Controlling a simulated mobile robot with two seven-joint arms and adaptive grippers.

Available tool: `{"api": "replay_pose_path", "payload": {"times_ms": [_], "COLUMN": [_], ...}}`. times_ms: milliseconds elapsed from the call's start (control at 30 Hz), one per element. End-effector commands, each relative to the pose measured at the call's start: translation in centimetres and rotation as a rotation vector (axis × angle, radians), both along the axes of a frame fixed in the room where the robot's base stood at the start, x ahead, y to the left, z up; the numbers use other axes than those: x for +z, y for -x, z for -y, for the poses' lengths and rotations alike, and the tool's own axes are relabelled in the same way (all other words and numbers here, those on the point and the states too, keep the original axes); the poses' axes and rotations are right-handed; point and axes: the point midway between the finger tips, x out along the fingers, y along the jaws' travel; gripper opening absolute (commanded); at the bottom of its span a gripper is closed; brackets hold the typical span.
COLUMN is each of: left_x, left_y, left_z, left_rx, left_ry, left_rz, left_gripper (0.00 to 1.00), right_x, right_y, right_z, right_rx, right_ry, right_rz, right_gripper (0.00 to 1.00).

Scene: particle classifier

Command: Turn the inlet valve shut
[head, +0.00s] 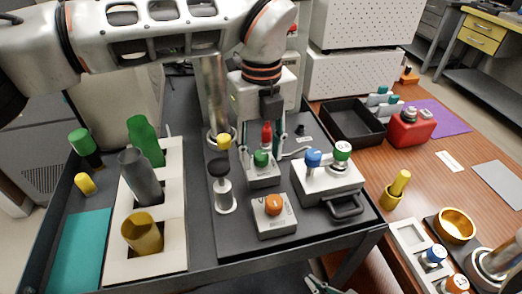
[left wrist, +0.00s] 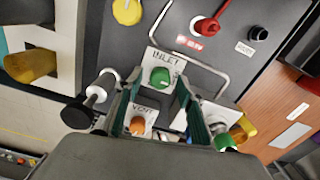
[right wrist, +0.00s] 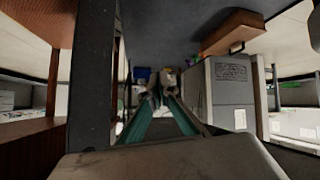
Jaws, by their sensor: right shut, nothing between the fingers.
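The inlet valve is a small grey block labelled INLET with a green knob (head: 261,157) on top. The green knob also shows in the left wrist view (left wrist: 160,76). My left gripper (head: 262,150) points down over this block. Its fingers are spread, one on each side of the green knob, with visible gaps in the left wrist view (left wrist: 159,82). I cannot tell whether either finger touches the knob. My right gripper (right wrist: 160,98) is shut and empty, low down, away from the valve, facing a dim space beneath the table tops.
The vent block with its orange knob (head: 274,203) stands in front of the inlet. A grey box with blue and green knobs (head: 330,180) is to the right. A black-topped plunger (head: 223,190) is to the left, and a red lever (head: 266,133) is behind.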

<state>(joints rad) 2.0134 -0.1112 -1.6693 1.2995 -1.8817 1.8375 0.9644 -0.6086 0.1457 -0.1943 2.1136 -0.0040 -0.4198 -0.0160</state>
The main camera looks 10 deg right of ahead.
Motion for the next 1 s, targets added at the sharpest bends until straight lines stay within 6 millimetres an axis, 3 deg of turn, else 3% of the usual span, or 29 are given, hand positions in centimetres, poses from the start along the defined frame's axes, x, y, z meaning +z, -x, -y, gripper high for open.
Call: {"api": "replay_pose_path", "payload": {"times_ms": [300,433,467,1000], "left_x": [-0.2,-0.2,-0.2,0.2], "left_y": [0.0,0.0,0.0,0.0], "left_z": [0.0,0.0,0.0,0.0], "left_rx": [0.000,0.000,0.000,-0.124], "left_ry": [0.001,0.001,0.001,-0.001], "left_rz": [0.000,0.000,0.000,0.005], "left_gripper": [0.36,0.02,0.00,0.00], "right_x": [0.8,0.8,0.8,1.2], "right_y": [-1.1,-1.2,-1.2,-0.6], "right_z": [0.1,0.1,0.1,0.1], "right_rx": [0.006,0.006,0.006,-0.005], "right_ry": [0.003,0.003,0.003,0.003], "right_rz": [0.024,0.026,0.026,0.014], "right_gripper": [0.00,0.00,0.00,0.00]}}
